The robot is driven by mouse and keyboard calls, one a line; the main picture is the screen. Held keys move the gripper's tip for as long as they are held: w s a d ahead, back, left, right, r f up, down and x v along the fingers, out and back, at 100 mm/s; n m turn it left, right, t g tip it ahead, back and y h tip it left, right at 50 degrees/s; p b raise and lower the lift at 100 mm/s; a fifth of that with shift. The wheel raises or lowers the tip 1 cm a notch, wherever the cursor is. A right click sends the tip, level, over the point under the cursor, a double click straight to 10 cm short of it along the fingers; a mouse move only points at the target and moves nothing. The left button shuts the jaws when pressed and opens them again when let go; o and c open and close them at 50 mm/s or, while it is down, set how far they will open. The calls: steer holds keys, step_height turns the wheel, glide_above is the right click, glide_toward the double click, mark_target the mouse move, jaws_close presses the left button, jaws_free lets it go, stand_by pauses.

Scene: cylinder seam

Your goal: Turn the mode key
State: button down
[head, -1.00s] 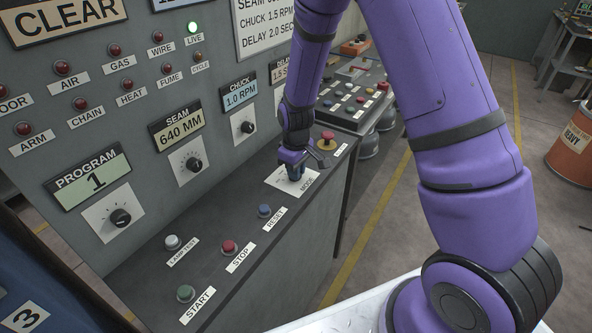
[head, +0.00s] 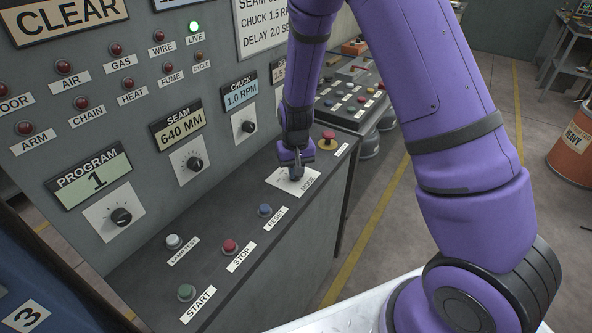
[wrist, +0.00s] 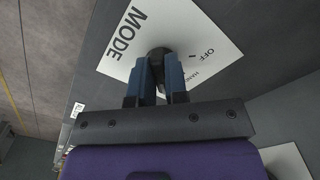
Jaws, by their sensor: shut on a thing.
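The mode key is a small dark round knob (wrist: 159,51) on a white plate (wrist: 208,30) in the wrist view. The plate reads MODE, OFF and a partly covered word beginning HAN. My gripper (wrist: 160,72) is shut on the knob, with a blue finger on either side of it. In the head view my gripper (head: 296,177) points down onto the same plate on the console ledge and hides the knob. The key's pointer and exact setting cannot be seen.
A red mushroom button (head: 328,138) stands just beyond the plate. RESET (head: 265,210), STOP (head: 230,247), START (head: 186,292) and LAMP TEST (head: 173,242) buttons line the ledge nearer me. The upright panel (head: 215,110) rises close on the left.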

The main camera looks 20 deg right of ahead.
steer(key=shift+m, duration=0.4)
steer(key=c, duration=1.1)
jaws_free()
steer(key=shift+c, duration=0.2)
steer(key=shift+r, duration=0.1)
step_height(320, 180, up, 11)
